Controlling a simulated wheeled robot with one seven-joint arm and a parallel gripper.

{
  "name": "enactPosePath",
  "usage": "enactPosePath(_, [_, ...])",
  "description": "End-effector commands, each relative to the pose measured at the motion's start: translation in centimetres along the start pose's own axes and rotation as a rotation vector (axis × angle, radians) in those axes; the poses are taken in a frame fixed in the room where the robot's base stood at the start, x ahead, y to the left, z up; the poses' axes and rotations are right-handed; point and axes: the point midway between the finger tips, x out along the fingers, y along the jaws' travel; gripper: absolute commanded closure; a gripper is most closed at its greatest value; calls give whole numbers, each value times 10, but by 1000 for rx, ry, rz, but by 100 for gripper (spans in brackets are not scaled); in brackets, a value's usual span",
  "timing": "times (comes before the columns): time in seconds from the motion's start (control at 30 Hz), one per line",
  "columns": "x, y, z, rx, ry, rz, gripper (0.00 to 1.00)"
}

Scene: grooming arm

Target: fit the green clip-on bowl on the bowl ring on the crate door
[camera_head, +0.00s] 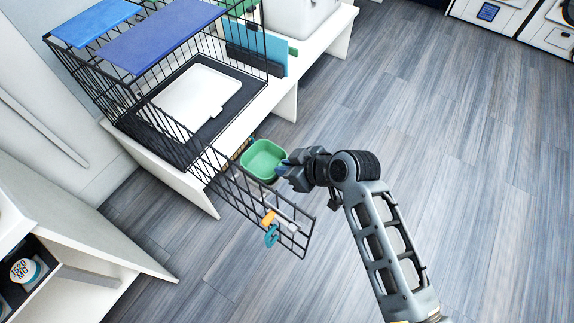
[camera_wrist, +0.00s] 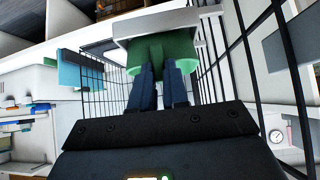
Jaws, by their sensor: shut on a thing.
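The green bowl (camera_head: 263,160) is held in the air beside the open crate door (camera_head: 250,197), with its open side showing in the head view. My gripper (camera_head: 284,169) is shut on the bowl's right side. In the wrist view, the fingers (camera_wrist: 164,84) reach the green bowl (camera_wrist: 182,47), and a pale grey bar crosses in front of it. I cannot tell whether this bar belongs to the bowl ring. The ring is not clearly visible in the head view. Whether the bowl touches the door is unclear.
The wire crate (camera_head: 190,90) stands on a white bench, with blue panels on top and a white pad inside. An orange latch with a teal tag (camera_head: 270,236) hangs near the door's free end. Open floor lies right of my arm.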

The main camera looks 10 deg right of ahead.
Motion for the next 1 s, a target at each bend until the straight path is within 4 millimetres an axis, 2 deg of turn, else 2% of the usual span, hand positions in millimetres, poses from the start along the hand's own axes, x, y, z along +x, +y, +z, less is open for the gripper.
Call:
enactPosePath(0.47, [8,0,8,0,1,0,100])
enactPosePath(0.5, [8,0,8,0,1,0,84])
enactPosePath(0.8, [8,0,7,0,0,0,56])
enactPosePath(1.0, [8,0,8,0,0,0,56])
